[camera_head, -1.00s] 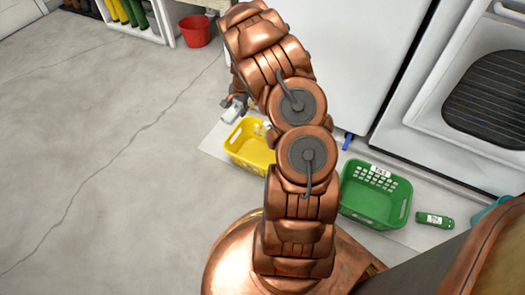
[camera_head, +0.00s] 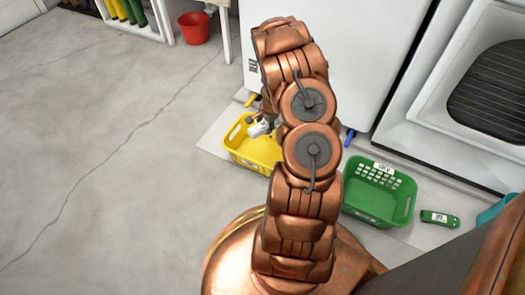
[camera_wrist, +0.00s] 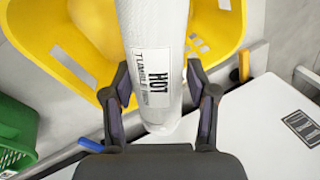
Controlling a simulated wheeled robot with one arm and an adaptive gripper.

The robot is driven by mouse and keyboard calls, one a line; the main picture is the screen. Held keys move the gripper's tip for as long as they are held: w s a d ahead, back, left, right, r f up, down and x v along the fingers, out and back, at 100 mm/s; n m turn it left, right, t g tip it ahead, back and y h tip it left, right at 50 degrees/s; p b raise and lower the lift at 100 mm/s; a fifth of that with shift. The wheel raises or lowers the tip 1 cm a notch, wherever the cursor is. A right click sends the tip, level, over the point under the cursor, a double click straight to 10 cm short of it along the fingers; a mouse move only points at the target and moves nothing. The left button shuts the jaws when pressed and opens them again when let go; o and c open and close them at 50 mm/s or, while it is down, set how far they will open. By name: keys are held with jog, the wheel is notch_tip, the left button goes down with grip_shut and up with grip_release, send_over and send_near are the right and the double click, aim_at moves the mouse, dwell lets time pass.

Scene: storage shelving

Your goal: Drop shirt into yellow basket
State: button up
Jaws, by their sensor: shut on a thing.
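My gripper (camera_wrist: 162,105) is shut on a white rolled shirt (camera_wrist: 150,25) in the wrist view. The shirt carries a label reading "HOT" and "TUMBLE DRY". The yellow basket (camera_wrist: 42,28) lies behind the shirt in the wrist view, its open inside partly hidden by the shirt. In the head view the yellow basket (camera_head: 240,152) stands on the floor by the white appliance. The white shirt (camera_head: 259,129) shows there over the basket's back part. My arm hides the basket's right side and most of the gripper.
A green basket (camera_head: 408,205) stands right of my arm, with a green labelled item (camera_head: 440,218) beside it. White appliances (camera_head: 385,40) line the back. A red bucket (camera_head: 194,29) stands at the back left. The left floor is clear.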

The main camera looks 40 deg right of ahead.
jog(key=shift+f+b, duration=0.35)
jog(key=shift+f, duration=0.4)
jog(key=o, duration=1.4)
jog(key=shift+c, duration=0.2)
jog(key=v, duration=1.2)
jog(key=shift+w+r, duration=0.1)
